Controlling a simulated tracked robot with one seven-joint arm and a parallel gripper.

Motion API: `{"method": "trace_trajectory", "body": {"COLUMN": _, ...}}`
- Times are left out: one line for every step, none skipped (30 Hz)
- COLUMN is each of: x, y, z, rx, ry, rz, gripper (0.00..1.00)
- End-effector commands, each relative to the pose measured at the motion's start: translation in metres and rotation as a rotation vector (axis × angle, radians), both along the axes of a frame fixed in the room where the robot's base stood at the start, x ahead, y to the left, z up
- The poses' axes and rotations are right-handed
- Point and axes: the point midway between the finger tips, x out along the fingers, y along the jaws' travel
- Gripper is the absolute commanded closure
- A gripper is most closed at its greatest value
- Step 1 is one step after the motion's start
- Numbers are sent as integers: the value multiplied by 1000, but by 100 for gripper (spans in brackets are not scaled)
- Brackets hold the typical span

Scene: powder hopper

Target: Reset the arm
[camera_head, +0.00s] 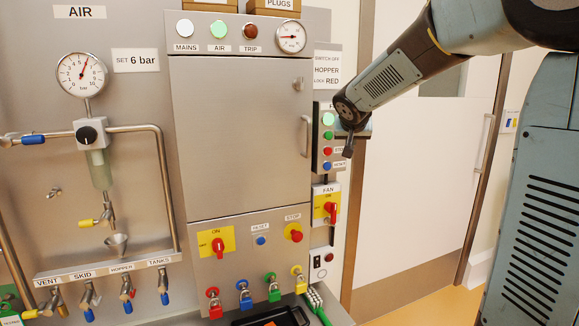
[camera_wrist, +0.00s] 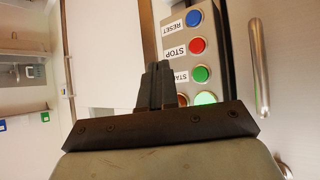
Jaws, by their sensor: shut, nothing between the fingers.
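My arm reaches in from the upper right in the head view. My gripper (camera_head: 348,150) hangs from its end, pointing down, in front of the right edge of the small button panel (camera_head: 327,125) beside the steel cabinet. In the wrist view, my gripper (camera_wrist: 157,68) shows two dark fingers pressed together with nothing between them. The panel beside it in that view carries a blue RESET button (camera_wrist: 193,18), a red STOP button (camera_wrist: 197,45), a green button (camera_wrist: 201,73) and a lit green lamp (camera_wrist: 205,98). I cannot tell whether the fingers touch the panel.
The closed cabinet door (camera_head: 235,130) has a vertical handle (camera_head: 306,136) near the panel. Below the panel is a red FAN switch (camera_head: 332,209). A white door (camera_head: 420,190) stands to the right. Several coloured padlocks and a black tray (camera_head: 270,318) are at the bottom.

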Motion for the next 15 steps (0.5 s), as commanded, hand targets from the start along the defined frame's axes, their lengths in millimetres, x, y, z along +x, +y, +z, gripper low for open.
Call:
{"method": "trace_trajectory", "body": {"x": -20, "y": -5, "z": 4, "rx": -2, "ry": 13, "rz": -7, "gripper": 100}}
{"method": "trace_trajectory", "body": {"x": -31, "y": -8, "z": 4, "rx": -5, "ry": 25, "rz": -9, "gripper": 100}}
{"method": "trace_trajectory", "body": {"x": -47, "y": -10, "z": 4, "rx": -6, "ry": 41, "rz": -11, "gripper": 100}}
{"method": "trace_trajectory", "body": {"x": -58, "y": -13, "z": 4, "rx": -6, "ry": 54, "rz": -13, "gripper": 100}}
{"method": "trace_trajectory", "body": {"x": -70, "y": -14, "z": 3, "rx": -8, "ry": 68, "rz": -13, "gripper": 100}}
{"method": "trace_trajectory", "body": {"x": -86, "y": -16, "z": 2, "rx": -9, "ry": 87, "rz": -12, "gripper": 100}}
{"method": "trace_trajectory", "body": {"x": -97, "y": -18, "z": 1, "rx": -9, "ry": 99, "rz": -11, "gripper": 100}}
{"method": "trace_trajectory", "body": {"x": -109, "y": -19, "z": 0, "rx": -9, "ry": 114, "rz": -9, "gripper": 100}}
{"method": "trace_trajectory", "body": {"x": -124, "y": -20, "z": -2, "rx": -8, "ry": 131, "rz": -6, "gripper": 100}}
{"method": "trace_trajectory", "body": {"x": -136, "y": -21, "z": -4, "rx": -8, "ry": 147, "rz": -3, "gripper": 100}}
{"method": "trace_trajectory", "body": {"x": -148, "y": -22, "z": -5, "rx": -6, "ry": 159, "rz": 0, "gripper": 100}}
{"method": "trace_trajectory", "body": {"x": -163, "y": -22, "z": -9, "rx": -4, "ry": 178, "rz": 6, "gripper": 100}}
{"method": "trace_trajectory", "body": {"x": -174, "y": -23, "z": -11, "rx": -1, "ry": 191, "rz": 11, "gripper": 100}}
{"method": "trace_trajectory", "body": {"x": -186, "y": -23, "z": -14, "rx": 1, "ry": 206, "rz": 17, "gripper": 100}}
{"method": "trace_trajectory", "body": {"x": -201, "y": -22, "z": -17, "rx": 4, "ry": 223, "rz": 25, "gripper": 100}}
